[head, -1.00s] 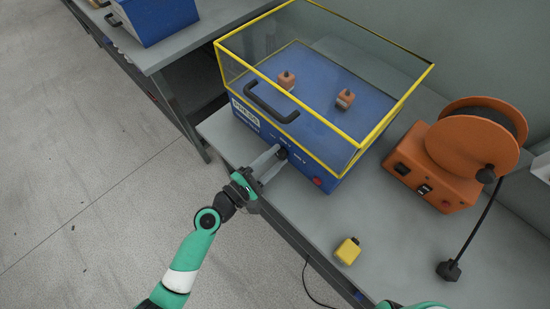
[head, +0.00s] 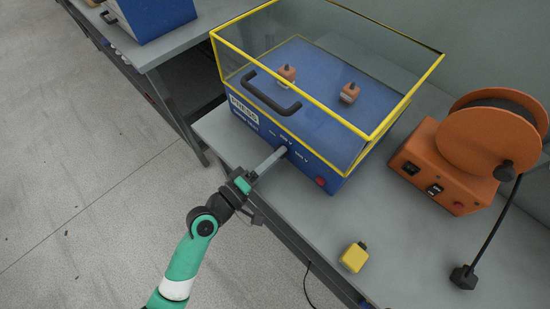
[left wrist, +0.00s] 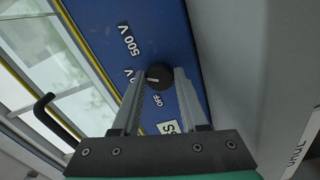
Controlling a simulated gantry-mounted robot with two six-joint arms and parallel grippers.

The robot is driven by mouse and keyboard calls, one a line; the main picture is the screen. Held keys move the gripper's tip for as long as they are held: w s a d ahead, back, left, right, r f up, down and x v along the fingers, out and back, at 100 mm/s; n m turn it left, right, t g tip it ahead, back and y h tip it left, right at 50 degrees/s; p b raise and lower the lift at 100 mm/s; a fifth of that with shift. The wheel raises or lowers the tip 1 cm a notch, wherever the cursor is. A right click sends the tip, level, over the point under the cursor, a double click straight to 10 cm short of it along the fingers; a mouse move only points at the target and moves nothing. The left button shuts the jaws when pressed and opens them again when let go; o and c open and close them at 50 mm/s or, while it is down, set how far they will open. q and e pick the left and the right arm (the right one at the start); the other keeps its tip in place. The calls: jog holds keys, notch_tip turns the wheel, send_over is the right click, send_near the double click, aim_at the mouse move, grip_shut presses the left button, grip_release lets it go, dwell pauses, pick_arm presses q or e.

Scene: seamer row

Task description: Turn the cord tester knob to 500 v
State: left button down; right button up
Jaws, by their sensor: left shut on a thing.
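The cord tester is a blue box (head: 315,169) with a yellow-framed clear cover. Its black knob (left wrist: 163,72) is on the front panel. My left gripper (head: 283,151) is shut on the knob, one finger on each side in the left wrist view. The knob's white mark points left there, toward a partly hidden label ending in "0 V" (left wrist: 129,75). The "500 V" label (left wrist: 130,40) is farther up and "OFF" (left wrist: 157,99) is below. In the head view the fingers hide most of the knob. My right gripper is not in view.
A black handle (head: 272,98) projects from the cover, above my left gripper. A red button (head: 320,181) is to the right on the panel. A yellow block (head: 354,257) and an orange cord reel (head: 440,170) stand farther right on the grey bench (head: 300,225).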

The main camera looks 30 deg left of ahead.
pick_arm(q)
jog(key=m+b, duration=0.1)
jog(key=m, duration=0.2)
jog(key=shift+f, duration=0.15)
jog(key=shift+m+b, duration=0.75)
jog(key=shift+m, duration=0.65)
jog(key=shift+c, duration=2.2)
grip_release()
